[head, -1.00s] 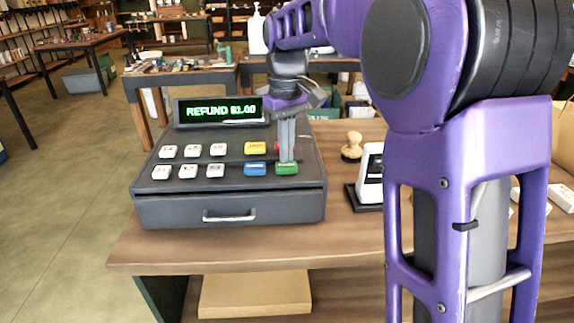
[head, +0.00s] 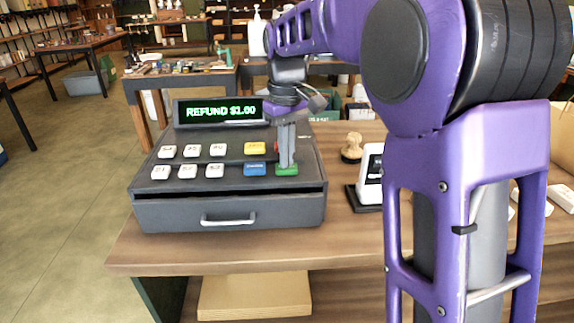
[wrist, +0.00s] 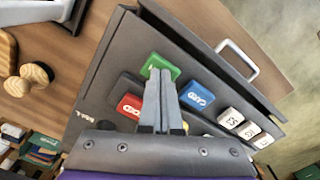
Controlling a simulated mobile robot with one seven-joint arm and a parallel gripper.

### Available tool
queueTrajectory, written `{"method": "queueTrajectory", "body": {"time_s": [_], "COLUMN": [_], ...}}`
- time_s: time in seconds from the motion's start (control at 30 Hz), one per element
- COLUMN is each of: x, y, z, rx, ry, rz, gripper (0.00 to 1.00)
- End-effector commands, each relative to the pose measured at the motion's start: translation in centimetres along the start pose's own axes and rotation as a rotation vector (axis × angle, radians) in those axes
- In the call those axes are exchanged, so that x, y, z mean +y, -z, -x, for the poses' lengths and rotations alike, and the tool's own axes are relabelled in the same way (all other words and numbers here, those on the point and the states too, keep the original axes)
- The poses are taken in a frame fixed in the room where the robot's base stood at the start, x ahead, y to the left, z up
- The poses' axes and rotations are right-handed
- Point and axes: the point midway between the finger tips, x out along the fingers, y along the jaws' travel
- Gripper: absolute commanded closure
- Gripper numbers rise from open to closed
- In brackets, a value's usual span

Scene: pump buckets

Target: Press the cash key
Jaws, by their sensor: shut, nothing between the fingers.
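The dark grey cash register (head: 165,215) stands on the wooden counter with its display (head: 219,111) reading "REFUND $1.00". A green key (head: 295,171) is at the front right of its keypad; it also shows in the wrist view (wrist: 167,64), its label mostly hidden by the fingers. I cannot read which key is marked cash. My gripper (head: 287,166) is shut and empty, pointing down with its tips at the green key. The tips seem to touch it; in the wrist view the fingers (wrist: 158,78) cover its near part.
A blue key (head: 255,169) sits just left of the green one, with a yellow key (head: 254,148) behind and a red key (wrist: 129,106) partly hidden. White keys fill the left. A wooden stamp (head: 352,147) and a white device (head: 370,172) stand to the right.

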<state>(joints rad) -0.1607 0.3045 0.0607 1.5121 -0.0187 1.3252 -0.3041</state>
Motion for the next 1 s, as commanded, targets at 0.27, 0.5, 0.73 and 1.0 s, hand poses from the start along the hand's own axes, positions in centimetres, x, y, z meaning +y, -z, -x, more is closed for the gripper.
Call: {"method": "queueTrajectory", "body": {"time_s": [0.27,0.5,0.73,1.0], "x": [0.0,0.0,0.0,0.0], "y": [0.0,0.0,0.0,0.0], "z": [1.0,3.0,4.9,6.9], "rx": [-0.001,-0.001,0.000,0.000], "ry": [0.000,0.000,0.000,0.000], "rz": [0.000,0.000,0.000,0.000], "gripper": [1.00,1.00,1.00,1.00]}}
